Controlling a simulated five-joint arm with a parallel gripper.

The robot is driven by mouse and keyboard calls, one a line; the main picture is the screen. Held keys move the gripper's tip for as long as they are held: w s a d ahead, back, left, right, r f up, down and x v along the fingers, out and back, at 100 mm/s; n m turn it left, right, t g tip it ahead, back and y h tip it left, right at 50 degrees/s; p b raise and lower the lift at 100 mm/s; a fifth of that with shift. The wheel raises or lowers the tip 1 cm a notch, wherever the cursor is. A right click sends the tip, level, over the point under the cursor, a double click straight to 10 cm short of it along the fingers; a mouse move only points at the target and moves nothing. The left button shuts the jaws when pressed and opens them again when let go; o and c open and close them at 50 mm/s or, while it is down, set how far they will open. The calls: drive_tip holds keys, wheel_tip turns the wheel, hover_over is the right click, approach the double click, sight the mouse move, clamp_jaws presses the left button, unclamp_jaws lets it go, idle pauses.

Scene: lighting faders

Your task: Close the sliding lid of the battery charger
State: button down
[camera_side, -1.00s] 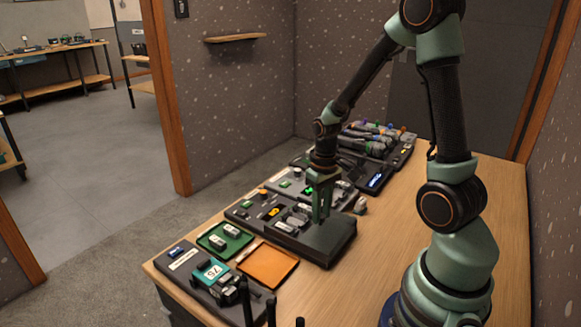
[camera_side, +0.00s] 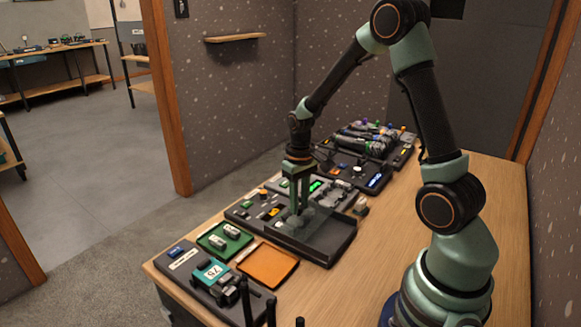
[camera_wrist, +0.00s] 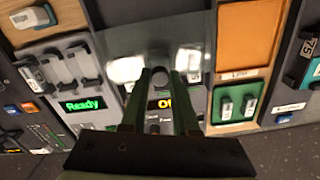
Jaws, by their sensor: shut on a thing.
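The battery charger (camera_side: 335,258) is a long dark case on the table. Its see-through sliding lid (camera_side: 325,218) now lies over the battery end, towards the case's far-left part. In the wrist view the lid (camera_wrist: 150,38) shows as a smoky pane, with pale batteries (camera_wrist: 188,62) blurred beneath it. My gripper (camera_side: 299,211) points down at the lid's left edge. The exact contact is partly hidden by the fingers.
A green tray (camera_side: 224,239) with batteries and an orange tray (camera_side: 268,265) lie in front of the charger. A device with a green display (camera_side: 316,186) stands behind it. The table's right side (camera_side: 395,235) is clear.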

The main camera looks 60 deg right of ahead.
sight(286, 215)
drive_tip(key=shift+w, duration=2.15)
drive_tip(key=c, duration=0.7)
unclamp_jaws()
drive_tip(key=shift+o, duration=0.2)
drive_tip(key=shift+s+r, duration=0.1)
wheel_tip(286, 215, up, 12)
drive_tip(key=s+a+r+n+t, duration=0.3)
drive_tip(key=s+a+r+t, duration=0.2)
drive_tip(key=s+a, duration=0.7)
drive_tip(key=shift+a+r+t, duration=0.3)
drive_tip(key=shift+a+r, duration=0.1)
drive_tip(key=shift+r, duration=0.25)
